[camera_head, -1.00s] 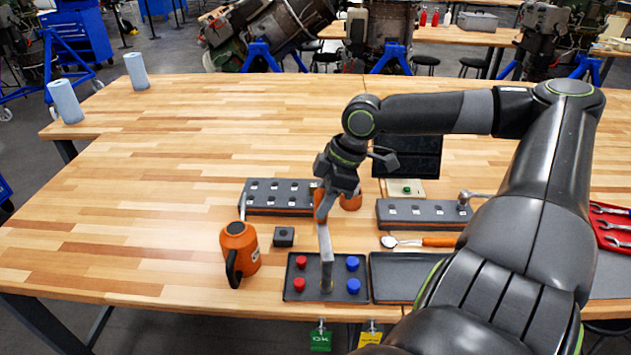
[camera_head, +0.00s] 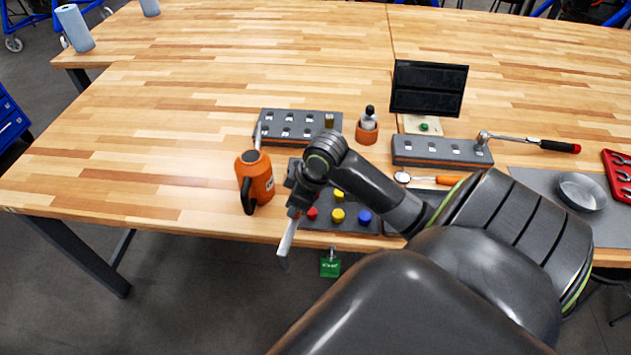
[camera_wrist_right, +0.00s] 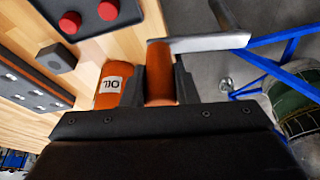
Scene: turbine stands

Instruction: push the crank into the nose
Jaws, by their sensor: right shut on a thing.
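My right gripper (camera_head: 297,203) is shut on the orange handle of the crank. The crank's grey metal arm (camera_head: 287,238) slants down past the table's front edge. In the right wrist view the orange handle (camera_wrist_right: 160,75) sits between the fingers of my right gripper (camera_wrist_right: 160,90), and the bent metal arm (camera_wrist_right: 195,43) stretches to the right over the floor. I cannot make out the nose in these views. My left gripper is not in view.
An orange oil can (camera_head: 256,178) stands left of my right gripper. A tray with coloured knobs (camera_head: 338,215) lies partly behind my arm. Slotted dark blocks (camera_head: 300,125), a dark screen (camera_head: 428,88) and a ratchet (camera_head: 530,143) are farther back.

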